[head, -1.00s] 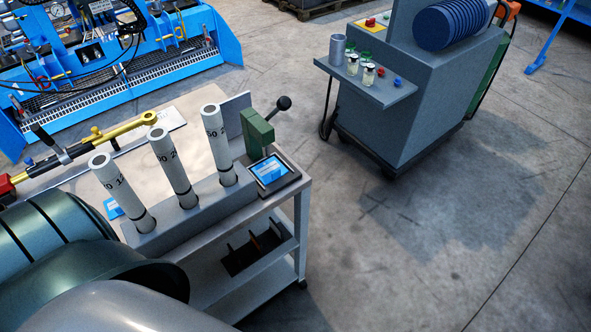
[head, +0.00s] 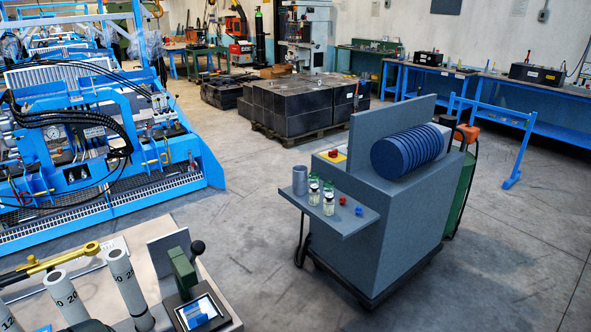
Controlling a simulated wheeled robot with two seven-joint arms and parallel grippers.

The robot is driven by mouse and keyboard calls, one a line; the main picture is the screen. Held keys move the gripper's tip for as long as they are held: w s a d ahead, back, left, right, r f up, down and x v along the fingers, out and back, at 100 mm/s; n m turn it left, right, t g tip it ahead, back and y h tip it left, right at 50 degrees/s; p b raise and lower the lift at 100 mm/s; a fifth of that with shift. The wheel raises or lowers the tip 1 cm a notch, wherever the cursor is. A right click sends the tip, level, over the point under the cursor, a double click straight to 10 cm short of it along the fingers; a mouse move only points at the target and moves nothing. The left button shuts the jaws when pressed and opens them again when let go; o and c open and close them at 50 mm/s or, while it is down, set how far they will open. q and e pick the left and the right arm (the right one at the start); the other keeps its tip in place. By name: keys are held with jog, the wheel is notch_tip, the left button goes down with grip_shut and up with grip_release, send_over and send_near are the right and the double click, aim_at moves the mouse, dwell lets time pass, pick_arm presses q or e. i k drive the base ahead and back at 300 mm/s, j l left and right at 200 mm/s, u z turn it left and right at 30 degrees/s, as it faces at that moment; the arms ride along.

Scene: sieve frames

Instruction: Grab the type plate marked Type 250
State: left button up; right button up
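I cannot make out any plate marked Type 250 in the head view. Pale tubes with dark numbers stand in a row at the lower left: one (head: 124,279), another (head: 66,297) and a third (head: 9,317) cut by the frame edge. Readable parts look like "20" and "120". Beside them is a small device with a lit blue screen (head: 198,311), whose text is too small to read. Neither of my grippers is in view.
A grey machine (head: 405,225) with a blue ribbed drum (head: 402,158) stands at centre right.

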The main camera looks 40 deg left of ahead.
aim_at(198, 313)
jog(key=i+l+z, duration=0.2)
jog(key=i, duration=0.2)
jog(key=i+z, duration=0.15)
jog(key=i, duration=0.3)
jog(key=i+l+u, duration=0.1)
jog(key=i+u, duration=0.35)
jog(key=i, duration=0.2)
jog(key=i+u, duration=0.25)
jog(key=u, duration=0.2)
jog(key=i+l+u, duration=0.1)
jog(key=i+u, duration=0.15)
jog(key=u, duration=0.25)
jog(key=i+l+u, duration=0.15)
jog(key=u, duration=0.3)
jog(key=i+l+u, duration=0.1)
jog(key=u, duration=0.3)
jog(key=i+l+u, duration=0.2)
jog(key=u, duration=0.2)
jog(key=i+l+u, duration=0.1)
jog(key=u, duration=0.3)
jog(key=l+u, duration=0.4)
jog(key=i+l+u, duration=0.15)
jog(key=l+u, duration=0.25)
jog(key=i+l+u, duration=0.1)
jog(key=l+u, duration=0.3)
jog(key=l, duration=0.15)
